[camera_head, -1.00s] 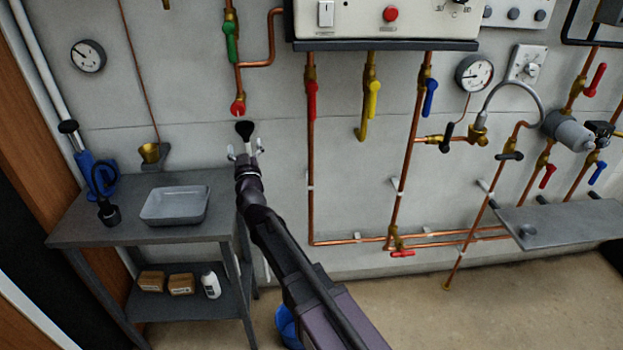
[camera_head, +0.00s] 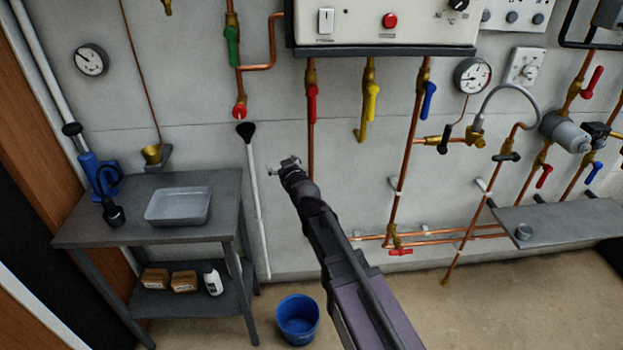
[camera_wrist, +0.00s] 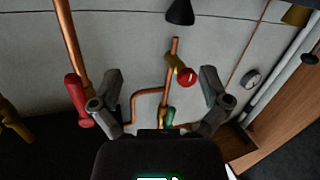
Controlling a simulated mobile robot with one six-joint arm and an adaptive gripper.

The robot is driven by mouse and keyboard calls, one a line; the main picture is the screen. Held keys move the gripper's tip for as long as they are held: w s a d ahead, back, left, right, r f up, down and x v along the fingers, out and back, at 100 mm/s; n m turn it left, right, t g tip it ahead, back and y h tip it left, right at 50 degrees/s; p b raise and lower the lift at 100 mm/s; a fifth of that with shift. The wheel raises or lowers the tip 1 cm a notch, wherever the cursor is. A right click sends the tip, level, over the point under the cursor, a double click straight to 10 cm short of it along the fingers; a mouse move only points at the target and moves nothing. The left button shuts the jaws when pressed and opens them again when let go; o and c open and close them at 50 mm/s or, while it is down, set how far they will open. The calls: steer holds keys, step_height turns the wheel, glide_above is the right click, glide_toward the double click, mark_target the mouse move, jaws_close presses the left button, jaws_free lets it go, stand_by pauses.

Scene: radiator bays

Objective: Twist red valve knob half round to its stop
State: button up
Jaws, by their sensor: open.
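The red valve knob (camera_head: 239,111) sits at the low end of a copper pipe, under a green lever, in the head view. In the wrist view the knob (camera_wrist: 187,77) is a round red face with a small pale mark, seen between my fingers but beyond them. My gripper (camera_head: 284,167) is to the right of the knob and lower in the head view, clear of it. In the wrist view my gripper (camera_wrist: 161,92) has its two fingers spread wide with nothing between them.
A black funnel (camera_head: 246,131) on a white drain pipe stands just below the knob. A red lever (camera_head: 312,103) on the neighbouring pipe also shows beside one finger in the wrist view (camera_wrist: 77,100). A grey bench (camera_head: 125,235) stands left; a blue bucket (camera_head: 297,320) is on the floor.

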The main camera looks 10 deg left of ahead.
steer(key=s+d+f+m+g+h+p, duration=0.1)
steer(key=s+d+f+g+h+p, duration=0.1)
steer(key=d, duration=0.7)
steer(key=shift+f+g, duration=0.8)
steer(key=shift+f, duration=0.3)
steer(key=shift+d, duration=0.1)
steer(key=s+d+f+m+g+h, duration=0.2)
steer(key=s+d, duration=0.4)
steer(key=d, duration=0.3)
steer(key=s+d+f+m+g+h+p, duration=0.1)
steer(key=s+d+f+m+g+h, duration=0.1)
steer(key=s+d+g, duration=0.3)
steer(key=s+d+f+m+g+h, duration=0.2)
steer(key=s+d, duration=0.6)
steer(key=d, duration=0.6)
step_height(320, 180, down, 2)
steer(key=shift+f+m+g+h, duration=0.2)
steer(key=shift+m+g+h, duration=0.1)
steer(key=shift+m+g, duration=0.4)
